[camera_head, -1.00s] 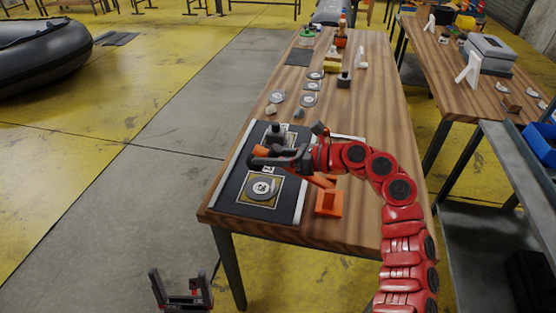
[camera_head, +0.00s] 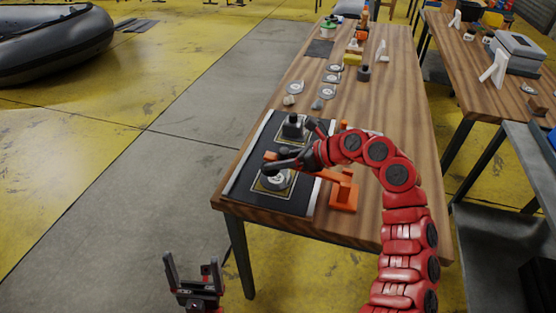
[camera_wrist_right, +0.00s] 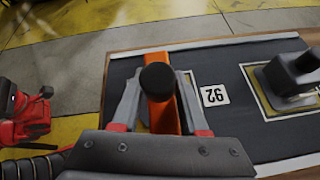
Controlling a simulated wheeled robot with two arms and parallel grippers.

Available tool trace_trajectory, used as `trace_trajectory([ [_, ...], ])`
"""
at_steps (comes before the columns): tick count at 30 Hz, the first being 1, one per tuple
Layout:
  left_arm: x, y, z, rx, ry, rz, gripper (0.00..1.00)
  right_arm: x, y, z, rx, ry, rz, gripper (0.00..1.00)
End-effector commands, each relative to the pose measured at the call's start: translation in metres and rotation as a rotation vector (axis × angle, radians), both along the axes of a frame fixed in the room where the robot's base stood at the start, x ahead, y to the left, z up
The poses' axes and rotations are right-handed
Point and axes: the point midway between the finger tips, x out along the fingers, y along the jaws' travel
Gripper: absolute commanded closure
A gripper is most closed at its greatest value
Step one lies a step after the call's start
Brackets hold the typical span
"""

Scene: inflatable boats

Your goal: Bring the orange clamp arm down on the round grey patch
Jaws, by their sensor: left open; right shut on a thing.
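The orange clamp (camera_head: 344,192) stands on the table at the mat's right edge, its orange arm (camera_head: 325,175) reaching left over the black mat. My right gripper (camera_head: 275,163) is shut on the clamp arm near its free end, above the round grey patch (camera_head: 277,181). The patch is partly hidden by the gripper. In the right wrist view the orange arm (camera_wrist_right: 165,115) lies between the two fingers, its black tip (camera_wrist_right: 157,80) towards the top; the patch is mostly hidden there. Whether the tip touches the patch I cannot tell. My left gripper (camera_head: 192,272) is open and empty, off the table.
A black block with a handle (camera_head: 293,126) stands on the mat (camera_head: 247,183) behind the patch. Discs, stones and small tools lie further back on the wooden table (camera_head: 400,130). A second table (camera_head: 470,85) is at right.

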Motion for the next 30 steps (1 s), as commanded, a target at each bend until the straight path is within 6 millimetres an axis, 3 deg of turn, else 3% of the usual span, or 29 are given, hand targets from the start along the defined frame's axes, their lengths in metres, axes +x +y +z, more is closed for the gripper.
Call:
trace_trajectory([
  [2, 0.000, 0.000, 0.000, 0.000, 0.000, 0.000, 0.09, 0.003, -0.004, 0.002, -0.001, -0.004, -0.014, 1.00],
  [3, 0.000, 0.000, 0.000, 0.000, 0.000, 0.000, 0.09, 0.003, -0.004, 0.002, -0.001, -0.004, -0.014, 0.55],
  [7, 0.000, 0.000, 0.000, 0.000, 0.000, 0.000, 0.09, 0.003, -0.004, 0.002, -0.001, -0.004, -0.012, 0.33],
  [14, 0.000, 0.000, 0.000, 0.000, 0.000, 0.000, 0.09, 0.002, -0.002, 0.001, 0.000, -0.002, -0.007, 0.33],
  [19, 0.000, 0.000, -0.001, 0.000, 0.000, 0.000, 0.09, -0.001, -0.014, 0.007, 0.000, -0.004, -0.010, 0.33],
  [30, 0.000, 0.000, -0.006, 0.000, 0.000, 0.000, 0.09, -0.028, -0.089, 0.053, 0.001, -0.007, -0.014, 0.33],
])
